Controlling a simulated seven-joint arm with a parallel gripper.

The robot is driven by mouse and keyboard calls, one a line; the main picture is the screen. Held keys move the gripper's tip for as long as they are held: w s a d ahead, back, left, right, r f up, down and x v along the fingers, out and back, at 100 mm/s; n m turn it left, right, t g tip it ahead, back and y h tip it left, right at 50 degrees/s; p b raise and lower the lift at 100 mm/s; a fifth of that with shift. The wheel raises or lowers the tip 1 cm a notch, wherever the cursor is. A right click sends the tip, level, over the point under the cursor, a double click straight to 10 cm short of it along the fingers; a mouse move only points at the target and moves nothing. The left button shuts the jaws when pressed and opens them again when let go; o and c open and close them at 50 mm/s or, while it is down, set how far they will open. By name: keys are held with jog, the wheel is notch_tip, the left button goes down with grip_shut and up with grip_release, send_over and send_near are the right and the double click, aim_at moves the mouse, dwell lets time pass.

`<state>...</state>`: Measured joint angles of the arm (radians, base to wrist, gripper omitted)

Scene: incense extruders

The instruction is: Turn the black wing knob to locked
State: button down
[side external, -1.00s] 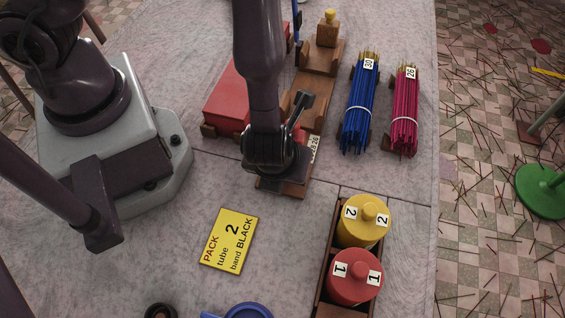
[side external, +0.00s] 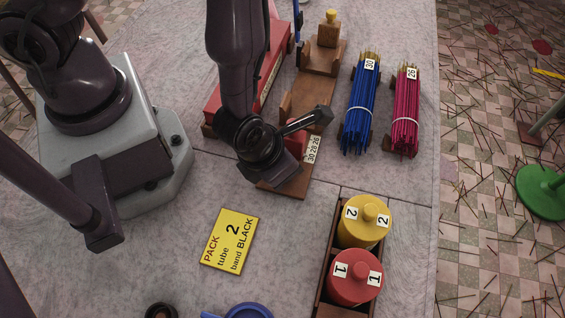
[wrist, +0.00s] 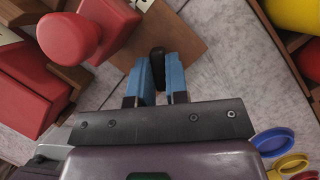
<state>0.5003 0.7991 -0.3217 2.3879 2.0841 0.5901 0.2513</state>
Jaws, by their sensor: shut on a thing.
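The black wing knob (wrist: 158,60) shows in the wrist view between the two blue fingertips of my gripper (wrist: 162,76). My gripper is shut on it. The knob lies over the edge of a brown wooden board (wrist: 190,45). In the side view my wrist and gripper body cover the knob and the fingertips, so the knob's angle is not visible there.
Beside the knob in the wrist view are red blocks and a red round handle (wrist: 68,38). In the side view, blue (side external: 360,105) and pink (side external: 404,110) stick bundles stand right. Yellow (side external: 364,222) and red (side external: 355,278) canisters sit in a wooden tray; a yellow card (side external: 229,241) lies in front.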

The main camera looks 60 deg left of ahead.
jog(key=m+h, duration=0.1)
jog(key=m, duration=0.1)
jog(key=m+h, duration=0.1)
jog(key=m, duration=0.2)
jog(key=shift+a, duration=0.1)
jog(key=shift+m, duration=0.4)
jog(key=c, duration=1.1)
grip_release()
